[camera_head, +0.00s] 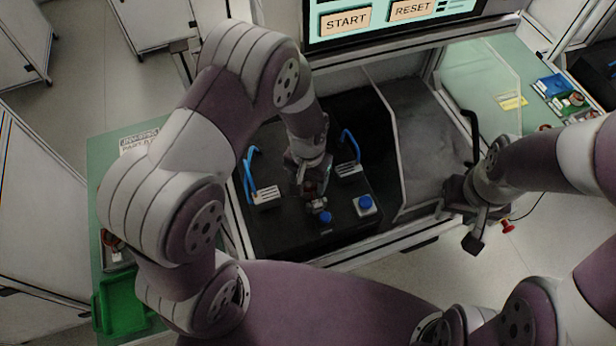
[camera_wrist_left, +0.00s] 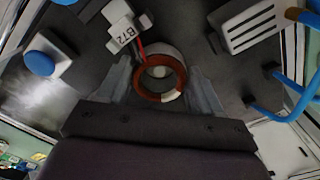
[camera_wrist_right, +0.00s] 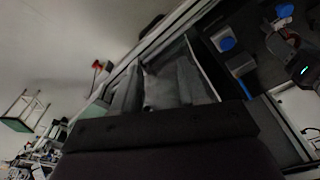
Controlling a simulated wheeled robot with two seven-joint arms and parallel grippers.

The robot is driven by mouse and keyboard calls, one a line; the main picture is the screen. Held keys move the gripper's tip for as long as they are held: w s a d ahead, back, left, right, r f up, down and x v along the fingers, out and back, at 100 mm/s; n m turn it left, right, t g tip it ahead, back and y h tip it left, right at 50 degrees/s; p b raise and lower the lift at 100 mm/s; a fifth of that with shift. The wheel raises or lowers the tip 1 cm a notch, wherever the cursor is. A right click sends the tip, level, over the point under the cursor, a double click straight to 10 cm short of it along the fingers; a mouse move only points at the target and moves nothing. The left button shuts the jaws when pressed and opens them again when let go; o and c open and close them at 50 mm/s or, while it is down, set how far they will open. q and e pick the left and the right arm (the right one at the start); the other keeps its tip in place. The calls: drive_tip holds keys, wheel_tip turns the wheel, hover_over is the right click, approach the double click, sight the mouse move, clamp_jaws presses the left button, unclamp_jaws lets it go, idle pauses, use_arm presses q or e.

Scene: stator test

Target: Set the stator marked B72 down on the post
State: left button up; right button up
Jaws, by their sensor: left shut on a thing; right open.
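The stator marked B72 (camera_wrist_left: 160,92) shows in the left wrist view as a copper-brown ring with a red lead and a white connector tag (camera_wrist_left: 124,34). My left gripper (camera_wrist_left: 163,88) is shut on it, one finger on each side. In the head view, the left gripper (camera_head: 308,172) points down over the dark fixture plate, with the stator (camera_head: 309,188) at its tips. A pale round end, perhaps the post, shows through the ring; I cannot tell whether they touch. My right gripper (camera_head: 477,218) is open and empty outside the cabinet's front right; it also shows in the right wrist view (camera_wrist_right: 160,85).
The dark plate (camera_head: 280,228) bears a blue button box (camera_head: 364,204), another blue knob (camera_head: 326,217), slotted pale blocks and blue curved tubes on both sides. A clear panel (camera_head: 385,130) stands right of the plate. A red knob (camera_head: 507,226) is beside my right gripper. The START screen (camera_head: 400,20) is behind.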

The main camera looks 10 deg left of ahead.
use_arm(q)
drive_tip(key=o, duration=1.4)
drive_tip(key=shift+a, duration=0.1)
drive_tip(key=shift+w+r, duration=0.1)
drive_tip(key=shift+r, duration=0.2)
wheel_tip(320, 180, up, 12)
drive_tip(key=b, duration=0.2)
